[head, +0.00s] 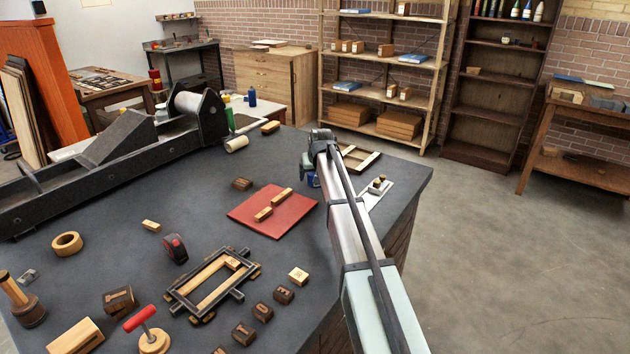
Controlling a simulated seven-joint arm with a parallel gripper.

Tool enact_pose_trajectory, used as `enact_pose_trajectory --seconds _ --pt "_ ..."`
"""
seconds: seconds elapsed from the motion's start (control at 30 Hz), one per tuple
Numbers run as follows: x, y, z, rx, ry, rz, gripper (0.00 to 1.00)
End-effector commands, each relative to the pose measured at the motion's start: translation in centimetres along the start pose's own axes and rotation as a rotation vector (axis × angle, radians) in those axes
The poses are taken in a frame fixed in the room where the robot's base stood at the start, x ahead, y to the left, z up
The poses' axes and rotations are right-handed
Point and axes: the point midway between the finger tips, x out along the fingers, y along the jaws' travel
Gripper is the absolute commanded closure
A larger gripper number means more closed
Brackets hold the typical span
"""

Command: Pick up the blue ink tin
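My arm reaches in from the lower right over the right part of the dark worktable (205,215). Its wrist is near the table's far right part. My gripper (311,180) is small and points down there, mostly hidden by the arm; I cannot see whether its fingers are open or shut. A small dark blue shape (304,161) shows right beside the gripper, left of the arm. It may be the blue ink tin, but I cannot tell it clearly from the gripper, nor whether they touch.
A red board (272,212) with wooden pieces lies left of the gripper. A wooden frame (358,157) and a pale plate (376,194) lie right of the arm. A dark metal frame (212,284), stamp blocks and a large press (120,145) occupy the table elsewhere.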

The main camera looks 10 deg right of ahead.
Motion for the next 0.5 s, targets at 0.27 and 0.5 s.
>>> enact_pose_trajectory --seconds 0.27,0.5 --pt "-0.06 0.0 0.0 0.0 0.0 0.0 0.31" --pt "-0.07 0.0 0.0 0.0 0.0 0.0 0.54"
